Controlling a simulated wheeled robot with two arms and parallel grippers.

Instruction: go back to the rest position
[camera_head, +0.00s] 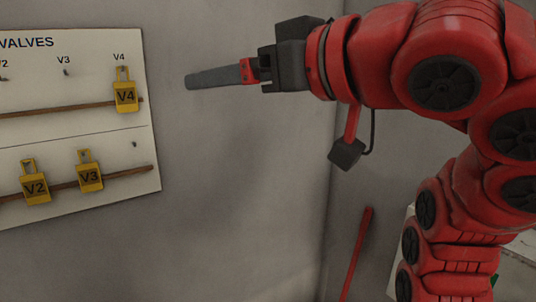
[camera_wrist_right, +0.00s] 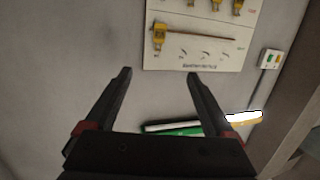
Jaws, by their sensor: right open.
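My right arm comes in from the right in the head view, raised before the wall. Its gripper (camera_head: 188,80) points left, apart from the valve board (camera_head: 60,140). In the right wrist view this gripper (camera_wrist_right: 159,73) has its fingers spread and nothing between them. My left gripper is out of view. On the board, a yellow V4 tag (camera_head: 125,97) hangs in the upper row under the V4 label. Yellow V2 (camera_head: 34,188) and V3 (camera_head: 90,177) tags hang in the lower row. The board's left part is cut off in the head view.
In the right wrist view a green and white object (camera_wrist_right: 180,129) lies partly behind the gripper. A yellow and white object (camera_wrist_right: 243,117) and a small wall box (camera_wrist_right: 270,58) are on the right. A red bar (camera_head: 357,252) stands below my arm.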

